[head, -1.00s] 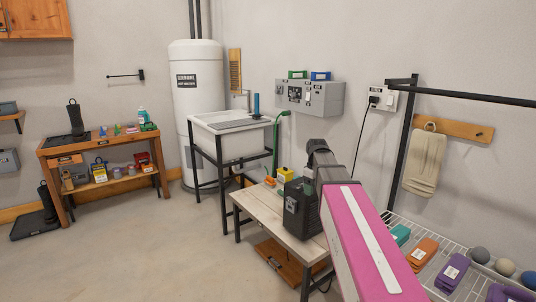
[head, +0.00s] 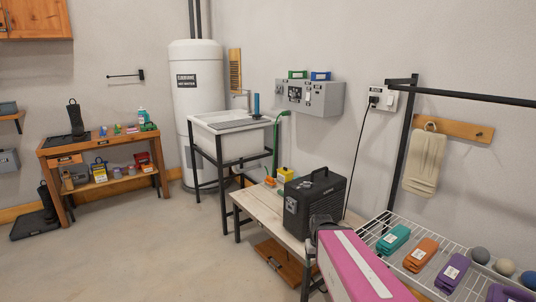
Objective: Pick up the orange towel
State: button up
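The orange towel (head: 420,255) looks like a folded orange bundle with a white label. It lies on the white wire rack (head: 378,222) at the lower right, between a teal bundle (head: 393,239) and a purple bundle (head: 452,272). My pink arm link shows at the bottom, left of the towel and apart from it in the picture. Its dark far end is low in front of the bench. No gripper fingers can be made out, and nothing is seen touching the towel.
A black box-shaped unit (head: 315,203) stands on the wooden bench (head: 262,205), its cord running to a wall outlet. Several balls (head: 504,267) lie on the rack's right. A dark rail post (head: 400,140) rises behind the rack. Open floor (head: 150,245) lies to the left.

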aim_at(417, 260)
jog(key=j+z, duration=0.15)
jog(key=z, duration=0.85)
jog(key=l+z, duration=0.15)
jog(key=z, duration=0.2)
jog(key=k, duration=0.4)
jog(key=l+u, duration=0.1)
jog(key=u, duration=0.4)
jog(key=l+u, duration=0.1)
jog(key=u, duration=0.4)
jog(key=k+u, duration=0.1)
jog(key=u, duration=0.4)
jog(key=k+l+u, duration=0.45)
jog(key=l, duration=0.2)
jog(key=k+l+u, duration=0.45)
jog(key=k+l, duration=0.35)
jog(key=k, duration=0.05)
